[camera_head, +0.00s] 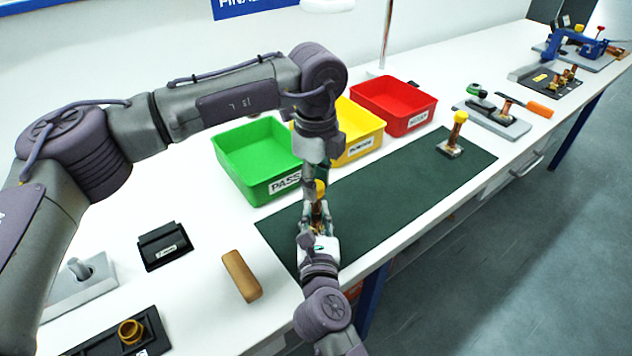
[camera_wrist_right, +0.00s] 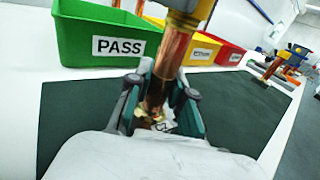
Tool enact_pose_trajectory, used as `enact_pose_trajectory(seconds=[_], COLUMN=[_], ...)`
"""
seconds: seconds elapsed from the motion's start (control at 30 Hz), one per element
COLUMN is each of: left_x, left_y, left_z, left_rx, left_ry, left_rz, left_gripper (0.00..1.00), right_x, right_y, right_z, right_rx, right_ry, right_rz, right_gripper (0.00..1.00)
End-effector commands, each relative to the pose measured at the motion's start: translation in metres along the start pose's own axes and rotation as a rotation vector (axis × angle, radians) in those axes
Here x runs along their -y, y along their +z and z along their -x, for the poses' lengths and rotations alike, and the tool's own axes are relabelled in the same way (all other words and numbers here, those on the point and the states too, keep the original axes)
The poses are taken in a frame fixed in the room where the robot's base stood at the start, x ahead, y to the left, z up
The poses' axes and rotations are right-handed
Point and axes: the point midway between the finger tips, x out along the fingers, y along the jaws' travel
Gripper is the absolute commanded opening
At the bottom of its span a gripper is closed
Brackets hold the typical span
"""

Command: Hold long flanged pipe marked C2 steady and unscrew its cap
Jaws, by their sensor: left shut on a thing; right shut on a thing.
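A copper flanged pipe (camera_wrist_right: 170,65) stands roughly upright at the near-left part of the dark green mat (camera_head: 400,200). A yellow cap (camera_head: 319,188) is at its top. My right gripper (camera_head: 318,225) comes from the front and is shut around the pipe's lower part; in the right wrist view its fingers (camera_wrist_right: 165,105) flank the pipe just above the flange. A white tag near the flange is partly hidden and I cannot read it fully. My left gripper (camera_head: 317,172) reaches down from above and is shut on the yellow cap.
A second yellow-capped pipe (camera_head: 455,130) stands on the mat's far right. Green (camera_head: 235,172), yellow (camera_head: 362,150) and red (camera_head: 405,120) bins line the back. A wooden block (camera_head: 241,276) and a black holder (camera_head: 165,246) lie left of the mat. The mat's middle is clear.

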Motion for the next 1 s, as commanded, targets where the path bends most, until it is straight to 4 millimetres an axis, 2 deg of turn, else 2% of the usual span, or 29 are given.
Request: enact_pose_trajectory(seconds=[0.4,0.83,1.0], left_x=[0.000,0.000,0.001], left_y=[0.000,0.000,0.000], left_z=[0.016,0.019,0.034], left_rx=[0.000,0.000,0.001], left_ry=[-0.002,-0.001,-0.004], left_rz=[0.000,-0.001,-0.001], left_gripper=[0.00,0.00,0.00], right_x=[0.000,0.000,0.000], right_y=[-0.001,0.000,0.000], right_z=[0.000,0.000,0.000], right_rx=[-0.001,-0.001,-0.001], right_ry=[-0.001,-0.001,-0.001], right_rz=[0.000,0.000,0.000], right_gripper=[0.00,0.00,0.00])
